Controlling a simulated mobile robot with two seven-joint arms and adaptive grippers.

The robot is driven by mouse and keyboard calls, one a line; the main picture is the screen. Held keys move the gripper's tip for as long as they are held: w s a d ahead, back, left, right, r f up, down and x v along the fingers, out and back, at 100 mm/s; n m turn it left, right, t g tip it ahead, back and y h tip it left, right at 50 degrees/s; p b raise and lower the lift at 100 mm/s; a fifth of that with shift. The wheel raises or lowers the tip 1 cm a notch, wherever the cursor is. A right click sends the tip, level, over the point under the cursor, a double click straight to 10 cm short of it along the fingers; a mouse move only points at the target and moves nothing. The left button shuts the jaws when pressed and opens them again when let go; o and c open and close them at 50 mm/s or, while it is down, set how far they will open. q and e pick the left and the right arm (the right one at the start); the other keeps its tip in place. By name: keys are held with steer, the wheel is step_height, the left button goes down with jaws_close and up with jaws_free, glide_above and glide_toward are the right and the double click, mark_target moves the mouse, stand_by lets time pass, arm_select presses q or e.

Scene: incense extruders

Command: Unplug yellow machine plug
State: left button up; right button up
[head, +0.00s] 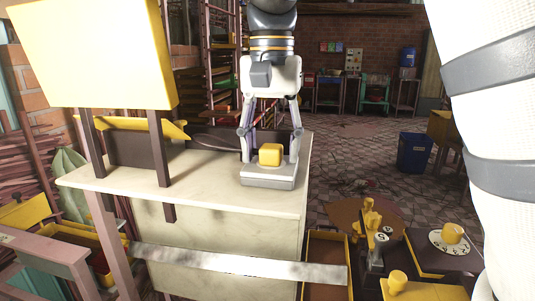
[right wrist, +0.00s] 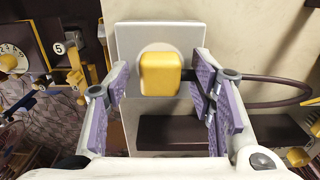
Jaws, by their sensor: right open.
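The yellow plug (head: 270,154) is a rounded block seated on a pale grey socket plate (head: 267,182) on the counter. In the right wrist view the plug (right wrist: 160,75) sits near the middle of the plate (right wrist: 128,45), and a dark cable (right wrist: 290,100) runs from its side to the right. My right gripper (head: 270,148) comes down from above and is open. Its purple-padded fingers (right wrist: 160,88) stand on either side of the plug, with a small gap visible on each side. My left gripper is not in view.
The plate sits on a pale stone counter (head: 215,195). A yellow box-shaped machine (head: 95,50) on dark legs stands to the left. A machine with yellow knobs and dials (head: 450,240) is at lower right. A blue bin (head: 414,153) stands on the tiled floor behind.

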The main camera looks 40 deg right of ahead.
mark_target(271, 146)
stand_by(0.8)
jaws_close()
steer(key=shift+r, duration=3)
